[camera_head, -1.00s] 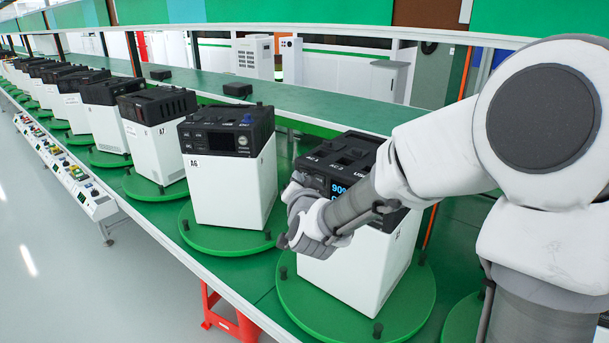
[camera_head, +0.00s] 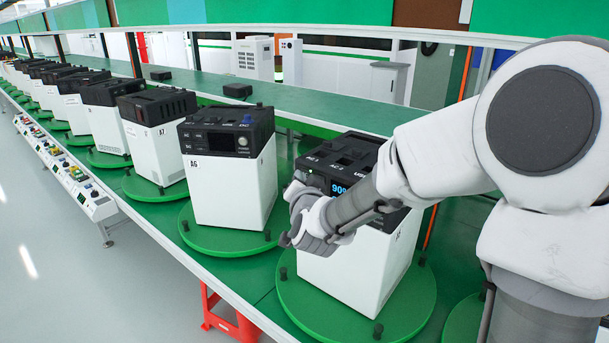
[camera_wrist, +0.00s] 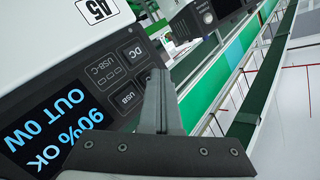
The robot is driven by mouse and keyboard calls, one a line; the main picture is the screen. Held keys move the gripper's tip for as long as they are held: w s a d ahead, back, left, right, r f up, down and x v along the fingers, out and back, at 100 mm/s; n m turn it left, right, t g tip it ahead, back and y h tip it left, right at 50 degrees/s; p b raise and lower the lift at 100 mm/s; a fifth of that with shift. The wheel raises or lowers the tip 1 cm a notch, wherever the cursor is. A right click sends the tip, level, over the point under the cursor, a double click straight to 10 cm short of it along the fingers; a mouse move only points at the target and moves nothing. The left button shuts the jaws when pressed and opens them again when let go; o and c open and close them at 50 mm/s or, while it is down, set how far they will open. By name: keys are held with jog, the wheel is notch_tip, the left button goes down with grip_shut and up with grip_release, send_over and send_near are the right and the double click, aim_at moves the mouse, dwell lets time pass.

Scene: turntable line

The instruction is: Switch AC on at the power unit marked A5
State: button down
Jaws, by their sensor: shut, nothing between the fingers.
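The power unit marked A5 (camera_wrist: 140,14) is a white box with a black top and front panel. Its label (camera_wrist: 96,9) appears upside down in the wrist view. The lit screen (camera_wrist: 55,130) reads 90% OK, OUT 0W.
Unit A6 (camera_head: 228,190) stands on its own turntable just left of A5, with A7 (camera_head: 158,150) and several more units beyond. A rail of small control boxes (camera_head: 85,190) runs along the front edge. A red stool (camera_head: 232,322) is below. The floor at left is clear.

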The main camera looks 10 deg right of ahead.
jog(key=shift+s, duration=0.1)
jog(key=shift+s+a, duration=0.45)
jog(key=s+a+b, duration=0.1)
jog(key=s+a, duration=0.2)
jog(key=shift+s+a+b, duration=0.25)
jog(key=shift+a+b, duration=0.05)
dwell(0.8)
